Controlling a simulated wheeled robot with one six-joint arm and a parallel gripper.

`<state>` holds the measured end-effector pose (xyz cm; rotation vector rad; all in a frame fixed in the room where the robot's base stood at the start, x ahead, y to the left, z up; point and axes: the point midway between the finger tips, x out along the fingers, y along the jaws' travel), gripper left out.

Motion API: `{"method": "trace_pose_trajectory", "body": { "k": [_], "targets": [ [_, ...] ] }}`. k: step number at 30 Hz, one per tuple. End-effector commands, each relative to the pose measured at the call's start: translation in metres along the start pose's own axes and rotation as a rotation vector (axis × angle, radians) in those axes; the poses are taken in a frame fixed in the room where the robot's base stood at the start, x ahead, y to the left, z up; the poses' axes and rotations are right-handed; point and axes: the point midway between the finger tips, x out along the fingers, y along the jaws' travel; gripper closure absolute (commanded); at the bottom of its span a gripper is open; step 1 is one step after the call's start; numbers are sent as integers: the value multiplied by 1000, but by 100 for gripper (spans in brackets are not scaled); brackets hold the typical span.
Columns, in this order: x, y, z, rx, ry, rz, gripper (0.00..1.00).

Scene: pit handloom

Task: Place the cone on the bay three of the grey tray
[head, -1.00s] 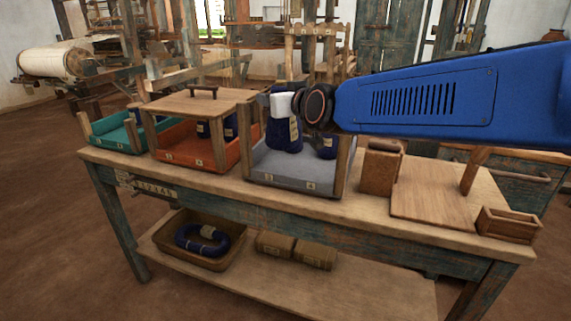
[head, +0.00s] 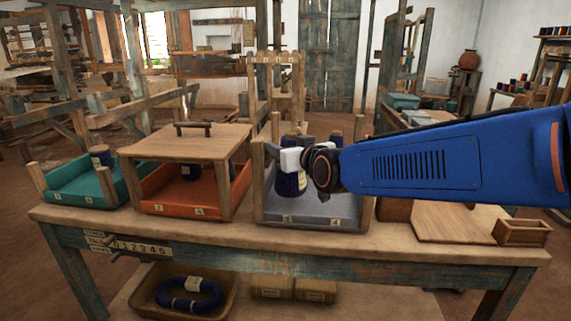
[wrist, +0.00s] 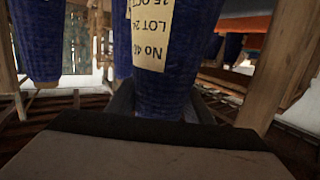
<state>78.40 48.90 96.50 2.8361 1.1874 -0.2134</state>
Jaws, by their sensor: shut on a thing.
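My gripper (head: 291,160) is shut on a dark blue yarn cone (head: 289,184) with a pale paper label. The cone is upright, in the front left part of the grey tray (head: 312,222), behind the front tag that seems to read 3. I cannot tell whether its base touches the tray floor. In the wrist view the held cone (wrist: 168,85) fills the middle, its label upside down. Another blue cone (wrist: 36,42) shows at its left there. In the head view more blue cones stand behind the gripper, partly hidden by it.
Wooden posts stand at the grey tray's corners. Left of it is an orange tray (head: 180,207) with cones under a handled wooden lid (head: 185,142), then a teal tray (head: 80,188) with one cone. A board (head: 455,223) and a small wooden box (head: 522,232) lie right on the bench.

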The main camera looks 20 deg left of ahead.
Motion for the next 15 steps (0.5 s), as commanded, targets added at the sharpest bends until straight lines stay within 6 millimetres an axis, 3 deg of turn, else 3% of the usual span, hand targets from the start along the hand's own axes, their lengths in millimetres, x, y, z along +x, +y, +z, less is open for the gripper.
{"method": "trace_pose_trajectory", "body": {
  "k": [11, 15],
  "targets": [
    [6, 0, 36, 0, -1, 0, 95],
    [6, 0, 39, 1, 2, 0, 95]
  ]
}}
